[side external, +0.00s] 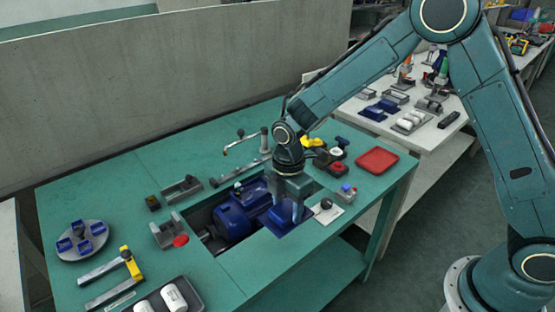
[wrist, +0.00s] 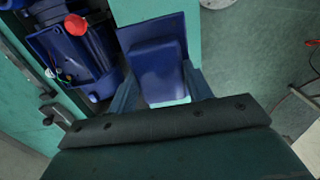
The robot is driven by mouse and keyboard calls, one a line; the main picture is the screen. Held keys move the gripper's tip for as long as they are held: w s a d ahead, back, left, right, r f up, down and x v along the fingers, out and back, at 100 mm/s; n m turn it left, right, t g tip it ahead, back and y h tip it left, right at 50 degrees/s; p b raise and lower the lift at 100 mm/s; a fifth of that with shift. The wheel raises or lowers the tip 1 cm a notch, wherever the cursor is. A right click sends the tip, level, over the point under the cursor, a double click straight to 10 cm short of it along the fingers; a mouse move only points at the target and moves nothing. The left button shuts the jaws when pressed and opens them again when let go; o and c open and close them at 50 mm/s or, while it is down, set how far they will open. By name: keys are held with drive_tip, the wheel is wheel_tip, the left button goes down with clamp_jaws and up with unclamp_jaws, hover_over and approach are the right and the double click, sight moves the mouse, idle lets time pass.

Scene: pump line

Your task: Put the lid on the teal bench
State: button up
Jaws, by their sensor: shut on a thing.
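The lid is a dark blue plate with a raised block, seen in the side view (side external: 283,226) and the wrist view (wrist: 152,28). My gripper (side external: 287,210) is shut on its raised block, one finger on each side, as the wrist view also shows (wrist: 160,88). The teal bench (side external: 110,190) has a rectangular opening with a blue pump (side external: 238,210) in it. The lid is at the right end of this opening, near the bench's front strip. I cannot tell whether it touches the bench. My gripper and wrist partly hide it.
A white plate with a black knob (side external: 326,210) and a grey block with a blue button (side external: 346,192) are close right of the lid. A red tray (side external: 377,161) lies farther right. Bare bench top lies front of the opening. A grey wall (side external: 160,80) stands behind.

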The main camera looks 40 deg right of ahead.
drive_tip(key=shift+f, duration=0.1)
drive_tip(key=shift+f, duration=3.2)
drive_tip(key=shift+f, duration=0.15)
drive_tip(key=o, duration=1.1)
drive_tip(key=shift+r, duration=3)
